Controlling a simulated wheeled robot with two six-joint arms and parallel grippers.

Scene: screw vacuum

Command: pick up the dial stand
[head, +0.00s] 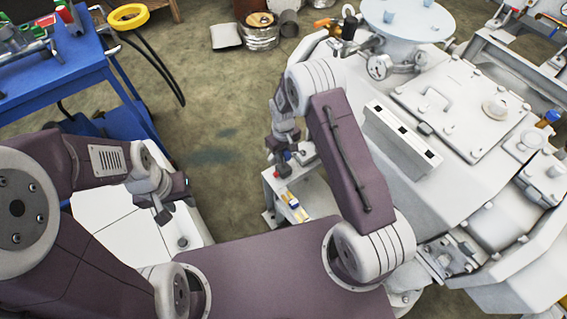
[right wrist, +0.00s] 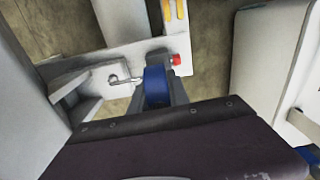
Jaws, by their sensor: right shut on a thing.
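The dial stand (right wrist: 156,86) shows in the right wrist view as a blue body with a red knob and a thin silver rod beside it. My right gripper (right wrist: 158,98) is shut on it, with a grey finger beside the blue body. In the head view my right gripper (head: 282,150) is over a grey ledge next to the large white machine. The stand is mostly hidden there by the gripper. Whether it touches the ledge I cannot tell. My left gripper (head: 172,206) is open and empty over a white surface at the lower left.
The grey ledge (head: 308,188) carries a small yellow and white part. The large white machine (head: 440,100) fills the right side. Bare floor (head: 215,110) lies between cart and machine.

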